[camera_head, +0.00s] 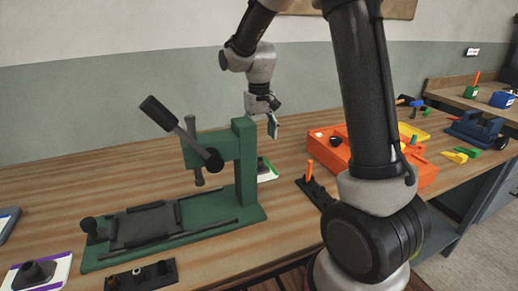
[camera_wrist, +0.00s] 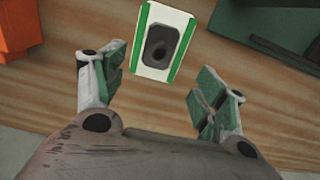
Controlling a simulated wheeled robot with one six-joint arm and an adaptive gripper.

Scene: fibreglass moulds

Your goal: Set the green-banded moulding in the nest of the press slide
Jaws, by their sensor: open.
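The green-banded moulding (camera_wrist: 160,45) is a dark hollow piece on a white plate with green side bands. In the wrist view it lies just beyond my open, empty fingers (camera_wrist: 160,88), near the middle. In the head view the moulding (camera_head: 263,166) is partly hidden behind the press column. My gripper (camera_head: 271,122) hangs above the bench behind the press, above the moulding and apart from it. The green press (camera_head: 246,165) has a dark slide (camera_head: 146,226) on its base at the left, with raised side rails; its nest looks empty.
A purple-banded plate with a dark moulding (camera_head: 35,272) lies at front left. A dark block with pegs (camera_head: 140,276) lies before the press. An orange tray (camera_head: 330,158) stands right of the press. The press lever (camera_head: 180,130) sticks up left.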

